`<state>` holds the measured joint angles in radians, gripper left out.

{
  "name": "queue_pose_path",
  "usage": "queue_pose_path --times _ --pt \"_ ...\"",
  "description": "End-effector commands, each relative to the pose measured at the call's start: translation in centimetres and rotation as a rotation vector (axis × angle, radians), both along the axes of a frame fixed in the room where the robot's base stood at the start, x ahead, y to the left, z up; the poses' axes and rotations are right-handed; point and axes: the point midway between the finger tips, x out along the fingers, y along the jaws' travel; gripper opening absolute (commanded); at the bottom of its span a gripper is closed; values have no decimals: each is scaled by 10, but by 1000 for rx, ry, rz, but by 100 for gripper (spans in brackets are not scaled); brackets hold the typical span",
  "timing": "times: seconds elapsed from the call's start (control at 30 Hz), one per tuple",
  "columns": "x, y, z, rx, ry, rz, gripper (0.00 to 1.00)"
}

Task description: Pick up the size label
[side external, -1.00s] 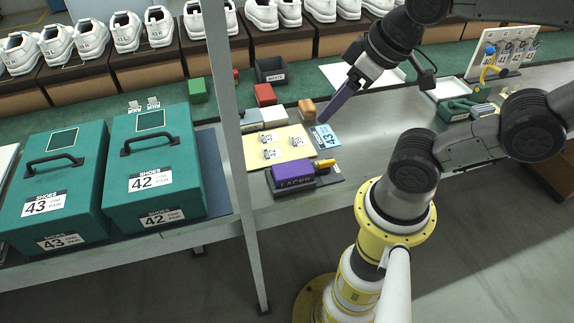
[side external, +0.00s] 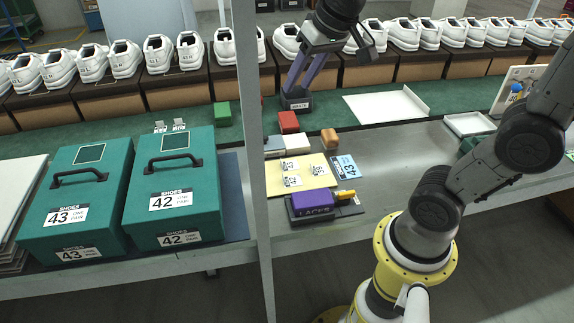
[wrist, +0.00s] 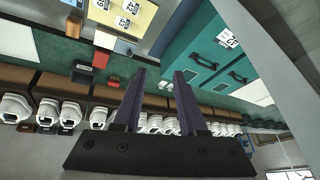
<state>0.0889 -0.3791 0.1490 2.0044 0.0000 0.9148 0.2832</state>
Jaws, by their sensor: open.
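Several small white size labels stand on a yellow pad (side external: 275,180) on the grey bench; one label (side external: 318,168) reads 39, and another label (side external: 291,181) looks like 42. A light-blue card (side external: 345,167) marked 43 lies just right of the pad. The labels (wrist: 121,22) also show at the top of the wrist view. My gripper (side external: 293,88) is over the green strip at the back, beyond the pad and well apart from the labels. Its two purple fingers (wrist: 160,78) are spread in the wrist view with nothing between them.
A small dark bin (side external: 297,103) sits by my fingertips; contact is unclear. Red (side external: 288,122), green (side external: 222,113) and orange (side external: 329,138) blocks lie nearby. A purple laces box (side external: 312,204) is in front. Teal shoe boxes (side external: 170,190) and a grey post (side external: 252,130) stand left.

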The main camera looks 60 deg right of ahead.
Motion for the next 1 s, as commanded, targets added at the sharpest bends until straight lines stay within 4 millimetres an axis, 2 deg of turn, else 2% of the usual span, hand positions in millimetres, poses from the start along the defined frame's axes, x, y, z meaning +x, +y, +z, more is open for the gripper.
queue_pose_path --times 0.03,0.2,0.27,0.4,0.53,0.63,0.7,0.83,1.0 --pt "23 -9 -8 12 34 -41 41" --pt "85 -42 -43 48 127 -162 41" --pt "103 -55 -62 59 163 -202 41" --pt "136 -87 -115 84 254 -283 41" --pt "148 -112 -165 102 335 -331 41" --pt "146 -124 -196 114 390 -355 41" --pt "142 -128 -210 121 420 -367 41" --pt "137 -133 -226 128 443 -380 41" --pt "136 -133 -253 128 444 -380 41"
